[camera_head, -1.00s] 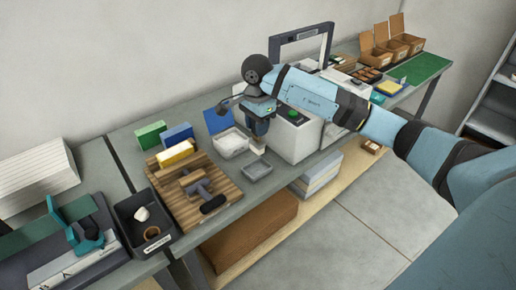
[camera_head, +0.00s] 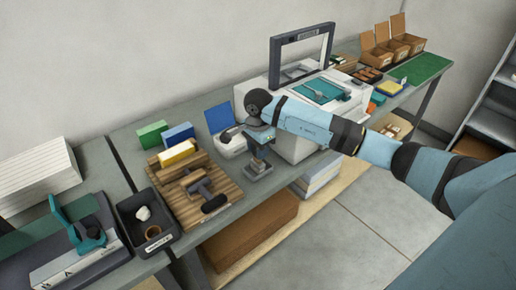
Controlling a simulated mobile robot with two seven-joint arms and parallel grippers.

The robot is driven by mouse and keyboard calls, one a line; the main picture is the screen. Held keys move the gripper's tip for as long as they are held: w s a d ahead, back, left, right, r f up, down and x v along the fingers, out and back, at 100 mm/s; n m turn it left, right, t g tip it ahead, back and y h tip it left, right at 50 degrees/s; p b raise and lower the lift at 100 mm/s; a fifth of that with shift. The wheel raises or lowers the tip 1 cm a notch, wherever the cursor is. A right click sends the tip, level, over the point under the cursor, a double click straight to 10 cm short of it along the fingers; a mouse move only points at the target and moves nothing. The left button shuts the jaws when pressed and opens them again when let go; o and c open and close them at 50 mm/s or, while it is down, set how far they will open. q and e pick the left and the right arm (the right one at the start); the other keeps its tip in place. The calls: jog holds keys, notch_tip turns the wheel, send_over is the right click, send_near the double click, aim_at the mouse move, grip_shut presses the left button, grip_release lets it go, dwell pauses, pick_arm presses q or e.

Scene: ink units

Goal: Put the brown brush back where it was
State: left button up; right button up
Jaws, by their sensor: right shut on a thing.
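My right gripper (camera_head: 262,147) points down over the small grey tray (camera_head: 264,173), just right of the wooden board. It is shut on the brown brush (camera_head: 257,164), whose low end shows small below the fingers, at the tray. The fingers hide most of the brush, and I cannot tell whether it touches the tray floor. My left gripper is not in view.
The wooden board (camera_head: 232,190) bears a yellow block (camera_head: 176,153) and a black roller (camera_head: 214,203). A white container (camera_head: 232,146) with a blue lid stands behind the tray. A black bin (camera_head: 132,208) stands left.

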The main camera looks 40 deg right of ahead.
jog(key=o, duration=0.9)
jog(key=shift+f, duration=0.1)
